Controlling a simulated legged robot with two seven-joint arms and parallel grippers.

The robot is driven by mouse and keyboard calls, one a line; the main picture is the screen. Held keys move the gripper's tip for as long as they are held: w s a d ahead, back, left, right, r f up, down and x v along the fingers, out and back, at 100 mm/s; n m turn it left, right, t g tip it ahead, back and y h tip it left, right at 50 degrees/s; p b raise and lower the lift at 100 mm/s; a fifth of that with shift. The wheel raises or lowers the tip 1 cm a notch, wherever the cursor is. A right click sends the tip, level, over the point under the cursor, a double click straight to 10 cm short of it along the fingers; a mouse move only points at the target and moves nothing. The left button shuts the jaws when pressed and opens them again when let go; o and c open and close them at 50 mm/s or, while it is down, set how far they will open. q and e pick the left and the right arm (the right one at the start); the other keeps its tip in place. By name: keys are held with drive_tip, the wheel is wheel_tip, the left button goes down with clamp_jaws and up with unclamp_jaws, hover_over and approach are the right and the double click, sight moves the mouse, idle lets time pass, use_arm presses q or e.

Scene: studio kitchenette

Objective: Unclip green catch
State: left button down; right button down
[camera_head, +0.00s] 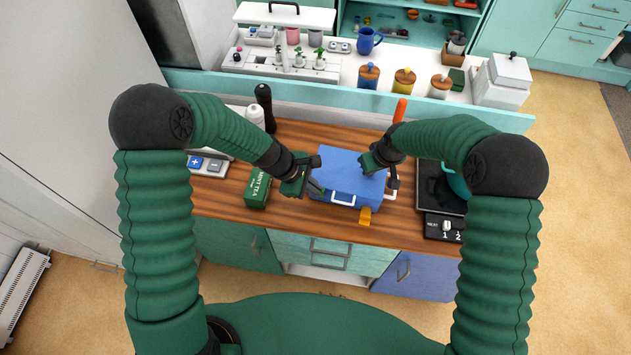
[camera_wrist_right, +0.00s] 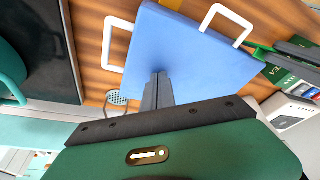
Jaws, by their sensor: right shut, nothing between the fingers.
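A blue case (camera_head: 346,170) lies on the wooden counter, with a white loop (camera_head: 343,199) at its front and another at its right side. A small green piece, perhaps the green catch, shows at the case's edge in the right wrist view (camera_wrist_right: 262,51). My left gripper (camera_head: 316,181) is at the case's left front, its fingertips close to that green piece. Whether its fingers are apart or closed is unclear. My right gripper (camera_head: 369,166) is shut and empty over the case's top; its fingers (camera_wrist_right: 158,90) cover part of the blue surface in the wrist view.
A green mint tea box (camera_head: 257,188) stands left of the case, near my left gripper. An orange piece (camera_head: 365,216) sits at the case's front right. A dark hob (camera_head: 436,190) is to the right. Dark and white bottles (camera_head: 264,105) stand behind left.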

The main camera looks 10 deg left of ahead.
use_arm(q)
drive_tip(key=s+f+t, duration=0.1)
drive_tip(key=t, duration=0.1)
drive_tip(key=s+f+m+t, duration=0.1)
drive_tip(key=s+t, duration=0.1)
drive_tip(key=t, duration=0.1)
drive_tip(key=s+f+t+h, duration=0.1)
drive_tip(key=s+f+t, duration=0.1)
drive_tip(key=shift+s+a+m+t, duration=0.25)
drive_tip(key=shift+a+m+t, duration=0.05)
drive_tip(key=shift+s+a+f+m+t, duration=0.1)
drive_tip(key=shift+s+f+m+t, duration=0.2)
drive_tip(key=shift+f+t, duration=0.35)
drive_tip(key=shift+s+f+t+h, duration=0.15)
drive_tip(key=shift+f+t+h, duration=0.1)
drive_tip(key=shift+t+h, duration=0.4)
drive_tip(key=shift+s, duration=0.1)
